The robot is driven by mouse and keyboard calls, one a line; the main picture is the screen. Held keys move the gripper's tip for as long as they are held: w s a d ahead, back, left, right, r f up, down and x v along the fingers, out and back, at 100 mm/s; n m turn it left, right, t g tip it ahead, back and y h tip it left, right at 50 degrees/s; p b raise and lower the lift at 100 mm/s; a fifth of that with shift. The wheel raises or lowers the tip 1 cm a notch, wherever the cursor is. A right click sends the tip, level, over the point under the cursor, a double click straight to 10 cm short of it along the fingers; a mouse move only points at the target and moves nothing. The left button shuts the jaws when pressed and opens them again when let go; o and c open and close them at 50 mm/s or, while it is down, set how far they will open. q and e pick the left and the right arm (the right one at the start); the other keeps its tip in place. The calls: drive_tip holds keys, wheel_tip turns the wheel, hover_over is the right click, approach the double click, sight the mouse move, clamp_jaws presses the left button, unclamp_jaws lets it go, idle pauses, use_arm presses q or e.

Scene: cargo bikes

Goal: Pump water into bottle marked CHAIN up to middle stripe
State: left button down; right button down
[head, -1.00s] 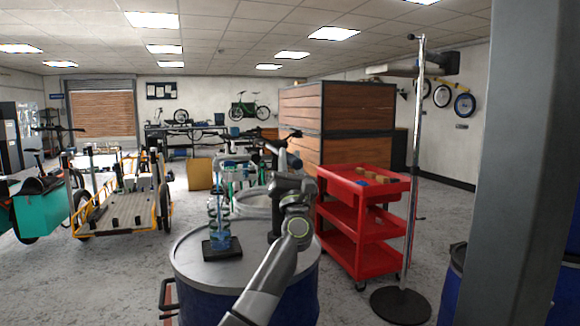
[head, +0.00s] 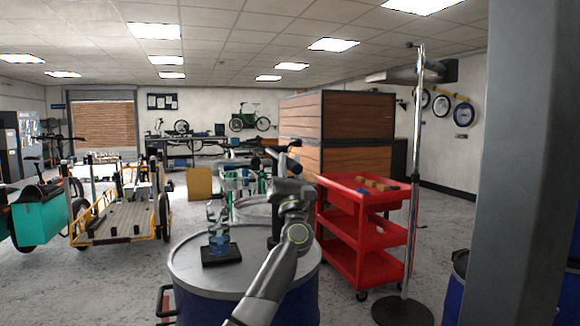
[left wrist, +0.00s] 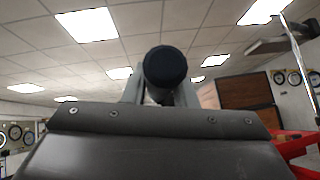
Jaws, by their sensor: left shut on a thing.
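A clear bottle (head: 218,224) stands on a small black square base (head: 221,255) on top of a blue drum. Bluish liquid shows low in it. The CHAIN mark and stripes are too small to read. My left gripper (head: 292,188) is to the right of the bottle, above the drum top. It is shut on a dark handle (head: 290,150), apparently the pump's; its round black end (left wrist: 166,67) shows between the fingers in the left wrist view. The pump body is mostly hidden behind my arm. My right gripper is out of view.
The drum's grey lid (head: 190,268) is clear around the base. A red tool cart (head: 345,217) stands close to the right, with a metal pole stand (head: 413,200) beside it. A grey pillar (head: 511,160) is at far right. Cargo bikes (head: 115,220) stand at left.

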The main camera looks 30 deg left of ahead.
use_arm(q)
drive_tip(key=shift+w+f, duration=0.1)
drive_tip(key=shift+f, duration=0.35)
drive_tip(key=c, duration=1.4)
unclamp_jaws()
drive_tip(key=shift+o, duration=1.2)
drive_tip(key=shift+r, duration=0.2)
drive_tip(key=shift+d, duration=0.1)
drive_tip(key=v, duration=1.7)
drive_tip(key=shift+s+b, duration=0.25)
drive_tip(key=shift+b, duration=0.2)
